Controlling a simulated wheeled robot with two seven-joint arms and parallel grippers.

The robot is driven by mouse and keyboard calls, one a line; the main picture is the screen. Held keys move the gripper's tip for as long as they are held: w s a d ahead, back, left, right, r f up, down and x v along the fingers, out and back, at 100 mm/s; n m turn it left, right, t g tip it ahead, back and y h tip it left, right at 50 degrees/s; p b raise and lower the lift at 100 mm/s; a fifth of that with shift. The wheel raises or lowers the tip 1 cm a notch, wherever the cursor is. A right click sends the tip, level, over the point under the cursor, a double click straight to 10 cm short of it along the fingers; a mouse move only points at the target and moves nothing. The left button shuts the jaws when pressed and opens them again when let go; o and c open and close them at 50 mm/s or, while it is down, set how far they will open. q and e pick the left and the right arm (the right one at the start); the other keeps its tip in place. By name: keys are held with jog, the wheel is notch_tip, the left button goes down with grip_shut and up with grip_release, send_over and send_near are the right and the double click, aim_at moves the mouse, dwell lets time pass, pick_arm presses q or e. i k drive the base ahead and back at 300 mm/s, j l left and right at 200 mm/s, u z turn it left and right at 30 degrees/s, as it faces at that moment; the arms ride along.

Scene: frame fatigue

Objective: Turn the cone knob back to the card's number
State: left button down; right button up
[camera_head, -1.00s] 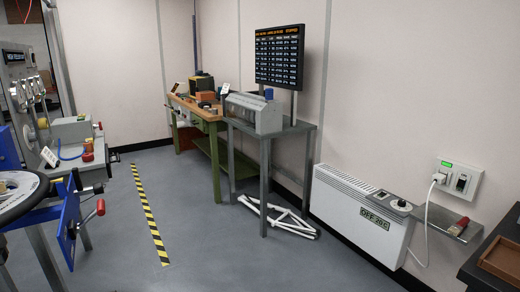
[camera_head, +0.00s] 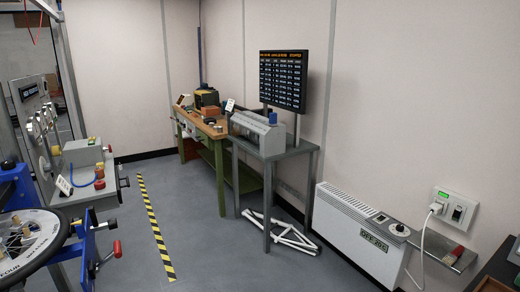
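I cannot make out a knob that is clearly the cone knob. A small white card (camera_head: 64,185) stands on the grey machine (camera_head: 84,152) at the left, its writing too small to read. Another white card (camera_head: 229,106) shows by the grey box-shaped device on the far stand. A round knob (camera_head: 400,229) sits on top of the white heater (camera_head: 350,228) at the right; its setting cannot be read. Neither of my grippers is in view.
A wheel-like disc (camera_head: 38,240) and a blue frame with a red handle (camera_head: 117,248) fill the lower left. A metal stand (camera_head: 292,151) and workbench (camera_head: 214,131) stand at the back. White tubes (camera_head: 280,233) lie under the stand. The middle floor with a striped line (camera_head: 154,225) is clear.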

aim_at(47, 168)
jog(key=u, duration=1.3)
jog(key=i+l+u, duration=0.15)
jog(key=l, duration=0.35)
jog(key=i+l+u, duration=0.15)
jog(key=l, duration=0.35)
jog(key=i+l+u, duration=0.15)
jog(key=l, duration=0.4)
jog(key=i+l+u, duration=0.15)
jog(key=l, duration=0.35)
jog(key=l+u, duration=0.15)
jog(key=l, duration=0.4)
